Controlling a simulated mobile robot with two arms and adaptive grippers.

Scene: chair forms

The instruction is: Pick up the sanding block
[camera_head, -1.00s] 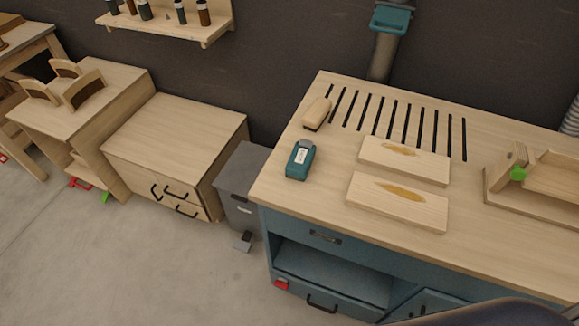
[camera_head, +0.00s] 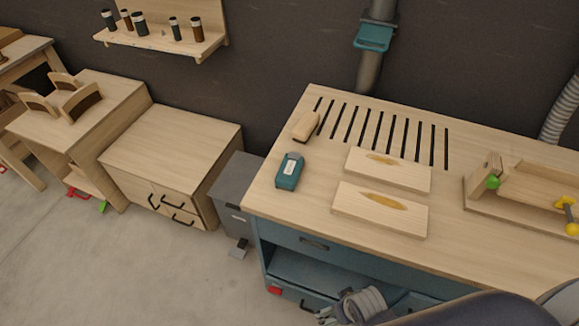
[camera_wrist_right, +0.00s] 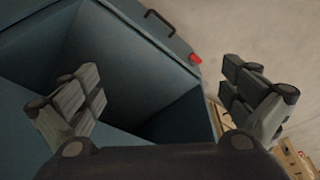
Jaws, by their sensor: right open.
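A light wooden block (camera_head: 306,125) with a dark underside, which looks like the sanding block, lies at the bench's back left, beside the slots. It is not visible in the right wrist view. My right gripper (camera_head: 345,308) is low at the bench's front, below the top and well apart from the block. In the right wrist view my right gripper (camera_wrist_right: 165,95) is open, with nothing between its fingers, facing the blue-grey cabinet front. My left gripper is not in view.
The workbench (camera_head: 290,210) also holds a teal tool (camera_head: 289,171) with a pale label, close in front of the block. Two boards with brown patches (camera_head: 388,170) (camera_head: 380,210) lie right of it. A wooden jig (camera_head: 520,190) stands farther right. The front left top is clear.

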